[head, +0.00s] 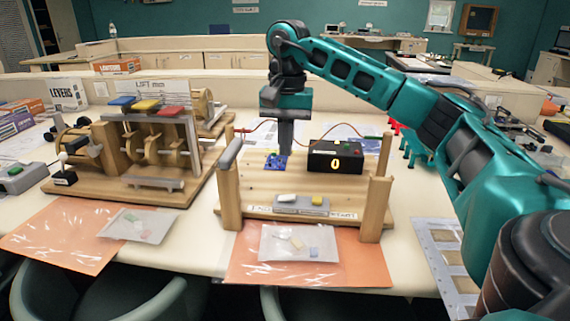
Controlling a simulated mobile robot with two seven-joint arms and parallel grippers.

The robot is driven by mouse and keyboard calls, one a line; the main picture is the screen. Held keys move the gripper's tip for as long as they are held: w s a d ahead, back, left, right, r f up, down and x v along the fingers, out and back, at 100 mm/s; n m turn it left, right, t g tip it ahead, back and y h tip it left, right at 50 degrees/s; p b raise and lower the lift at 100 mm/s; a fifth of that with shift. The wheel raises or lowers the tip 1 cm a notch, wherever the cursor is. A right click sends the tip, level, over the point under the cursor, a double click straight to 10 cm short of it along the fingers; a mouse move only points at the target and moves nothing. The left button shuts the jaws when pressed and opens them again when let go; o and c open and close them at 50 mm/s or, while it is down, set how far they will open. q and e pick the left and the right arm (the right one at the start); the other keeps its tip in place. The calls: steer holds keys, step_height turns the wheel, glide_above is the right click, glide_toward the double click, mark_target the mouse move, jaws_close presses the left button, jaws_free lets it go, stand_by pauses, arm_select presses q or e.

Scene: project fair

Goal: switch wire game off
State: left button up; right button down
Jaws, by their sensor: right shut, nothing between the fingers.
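The wire game is a wooden board (250,184) with upright posts and a bent copper wire running above it. A blue piece (272,160) lies on the board left of the box. My right gripper (285,150) is shut and empty, pointing down just above or at the blue piece; I cannot tell if they touch. My left gripper is not in view.
A wooden lever exhibit (150,150) with coloured tops stands close on the left. A plastic bag of small parts (300,243) lies on an orange sheet (250,266) in front. Red and green pieces stand to the right behind my arm. Chairs are at the front edge.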

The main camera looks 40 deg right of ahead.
steer(key=shift+r, duration=1.45)
steer(key=shift+s, duration=0.1)
